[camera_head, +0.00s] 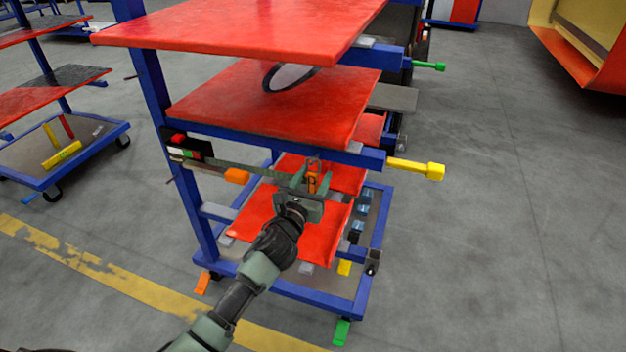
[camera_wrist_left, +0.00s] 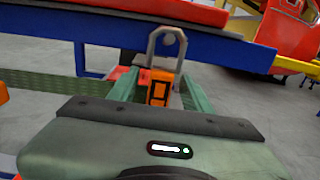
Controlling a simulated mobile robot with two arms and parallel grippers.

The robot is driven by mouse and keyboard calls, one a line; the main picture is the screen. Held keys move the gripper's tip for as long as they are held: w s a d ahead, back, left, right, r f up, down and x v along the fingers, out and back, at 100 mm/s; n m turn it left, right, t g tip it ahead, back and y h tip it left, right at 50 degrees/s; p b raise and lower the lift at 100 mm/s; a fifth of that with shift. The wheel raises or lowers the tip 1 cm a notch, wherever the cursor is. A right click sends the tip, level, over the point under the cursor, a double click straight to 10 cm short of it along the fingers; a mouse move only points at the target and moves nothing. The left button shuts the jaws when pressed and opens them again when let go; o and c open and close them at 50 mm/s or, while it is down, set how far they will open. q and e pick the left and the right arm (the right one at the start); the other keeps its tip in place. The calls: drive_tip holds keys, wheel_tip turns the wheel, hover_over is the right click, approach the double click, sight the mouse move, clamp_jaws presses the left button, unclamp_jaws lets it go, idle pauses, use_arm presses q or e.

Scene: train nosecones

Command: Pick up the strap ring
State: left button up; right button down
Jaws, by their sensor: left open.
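The strap ring (camera_wrist_left: 180,42) is a grey metal loop standing up from an orange and black fitting (camera_wrist_left: 160,91) at the end of a green strap. In the head view the orange fitting (camera_head: 312,184) shows small at the front of the cart, below the middle red shelf. My left gripper (camera_head: 312,177) is open, its two green fingers on either side of the orange fitting. In the left wrist view the fitting stands between the fingers (camera_wrist_left: 158,86), with the ring above and beyond them. Whether the fingers touch it, I cannot tell. My right gripper is not in view.
A blue-framed cart with red shelves (camera_head: 265,105) stands ahead. The green strap (camera_head: 245,170) runs along its front to the left. A yellow handle (camera_head: 415,169) sticks out to the right. Another cart (camera_head: 75,160) stands at the left. The grey floor (camera_head: 490,210) on the right is clear.

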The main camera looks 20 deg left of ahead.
use_arm(q)
drive_tip(key=w, duration=0.2)
drive_tip(key=shift+w, duration=0.35)
clamp_jaws()
drive_tip(key=shift+r, duration=0.1)
